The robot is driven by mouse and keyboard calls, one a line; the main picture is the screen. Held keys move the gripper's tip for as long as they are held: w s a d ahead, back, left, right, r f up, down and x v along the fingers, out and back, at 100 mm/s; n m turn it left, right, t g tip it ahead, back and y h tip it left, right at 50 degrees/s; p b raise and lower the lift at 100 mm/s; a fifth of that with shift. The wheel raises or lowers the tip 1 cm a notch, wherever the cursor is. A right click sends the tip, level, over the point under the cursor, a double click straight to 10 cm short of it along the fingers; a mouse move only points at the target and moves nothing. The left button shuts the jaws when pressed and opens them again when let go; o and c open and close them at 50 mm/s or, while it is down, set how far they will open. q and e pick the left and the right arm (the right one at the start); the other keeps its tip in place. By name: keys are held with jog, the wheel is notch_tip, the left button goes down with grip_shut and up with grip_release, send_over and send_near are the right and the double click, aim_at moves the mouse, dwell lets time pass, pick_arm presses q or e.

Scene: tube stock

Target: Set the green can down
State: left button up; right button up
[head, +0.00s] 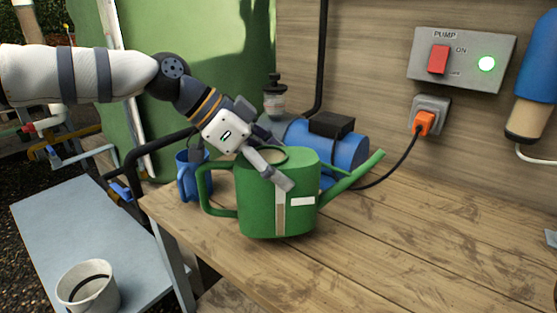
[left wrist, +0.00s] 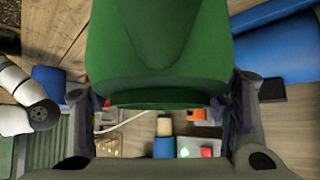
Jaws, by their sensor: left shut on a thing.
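The green can (head: 252,205) is a watering can with a side handle at left and a long spout to the right. It is upright over the left part of the wooden table (head: 430,235); I cannot tell whether its base touches the boards. My left gripper (head: 272,165) reaches it from above left and is shut on its upper body, with one finger across the near side. The far finger is hidden. In the left wrist view the green can (left wrist: 150,40) fills the top middle between the two fingers. My right gripper is not in view.
A blue jug (head: 190,178) is close behind the can's handle. A blue pump (head: 345,148) stands behind the can, near the spout. A pump switch box (head: 462,58) and orange plug (head: 425,122) are on the wall. A bucket (head: 88,288) is lower left.

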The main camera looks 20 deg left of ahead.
pick_arm(q)
jog(key=shift+w+f, duration=0.15)
jog(key=shift+f, duration=0.65)
jog(key=shift+w+f, duration=0.1)
jog(key=shift+f, duration=0.65)
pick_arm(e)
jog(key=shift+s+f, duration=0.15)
pick_arm(q)
jog(key=shift+f, duration=0.2)
jog(key=o, duration=2)
jog(key=shift+s+f, duration=0.1)
jog(key=shift+f, duration=0.05)
jog(key=shift+c, duration=0.2)
jog(key=p+v, duration=0.1)
jog(key=v, duration=1.1)
jog(key=shift+r, duration=0.2)
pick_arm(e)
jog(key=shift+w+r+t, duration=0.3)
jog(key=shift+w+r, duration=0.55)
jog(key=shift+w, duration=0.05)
pick_arm(q)
jog(key=shift+f, duration=0.15)
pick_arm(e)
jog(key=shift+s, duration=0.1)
